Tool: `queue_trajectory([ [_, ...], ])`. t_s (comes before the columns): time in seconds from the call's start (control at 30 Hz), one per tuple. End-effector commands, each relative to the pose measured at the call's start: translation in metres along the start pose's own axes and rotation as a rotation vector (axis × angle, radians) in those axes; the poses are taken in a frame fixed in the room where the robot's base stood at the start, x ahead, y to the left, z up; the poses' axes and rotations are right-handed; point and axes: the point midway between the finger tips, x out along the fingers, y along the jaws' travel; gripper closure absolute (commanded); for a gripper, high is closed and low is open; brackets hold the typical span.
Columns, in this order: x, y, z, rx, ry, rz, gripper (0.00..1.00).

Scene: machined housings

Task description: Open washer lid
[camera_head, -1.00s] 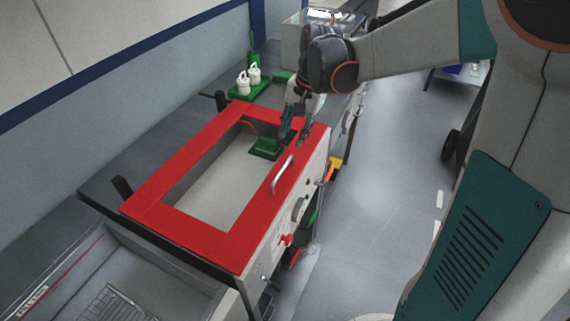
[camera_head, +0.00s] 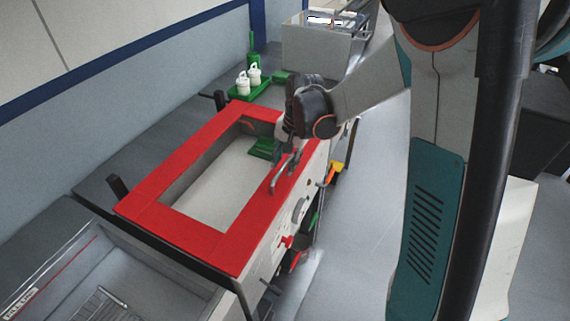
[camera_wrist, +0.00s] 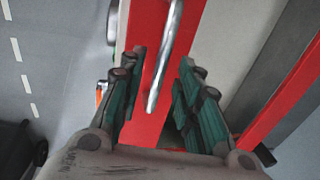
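The washer lid (camera_head: 150,200) is a red frame around a large window, lying flat on top of the washer. Its curved metal handle (camera_head: 275,184) is on the right side of the frame. The handle also shows in the wrist view (camera_wrist: 169,55). My gripper (camera_head: 288,152) is above the right side of the lid, at the far end of the handle. In the wrist view my gripper (camera_wrist: 161,72) is open, with green fingers on either side of the handle and the red strip below. Gaps show between both fingers and the handle. The gripper partly hides the handle's far end in the head view.
A green tray (camera_head: 262,88) with white bottles stands behind the washer. Dark hinge posts (camera_head: 119,186) stand along the left edge. A grey sink-like basin (camera_head: 75,285) is in front. Knobs (camera_head: 300,210) line the washer's right face, and open floor (camera_head: 350,220) lies beyond.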

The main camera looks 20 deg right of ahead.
Motion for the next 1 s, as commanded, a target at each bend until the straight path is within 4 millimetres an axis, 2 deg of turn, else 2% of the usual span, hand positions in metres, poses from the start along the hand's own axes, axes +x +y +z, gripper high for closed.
queue_trajectory([
  [0.33, 0.004, 0.000, 0.000, 0.000, 0.000, 0.000, 0.69],
  [0.37, 0.004, 0.000, 0.000, 0.000, 0.000, 0.000, 0.71],
  [0.5, 0.004, 0.000, 0.000, 0.001, 0.000, 0.000, 1.00],
  [0.8, 0.001, -0.002, 0.000, 0.000, -0.001, 0.007, 1.00],
  [1.0, -0.023, -0.012, 0.000, -0.002, -0.001, 0.059, 1.00],
])
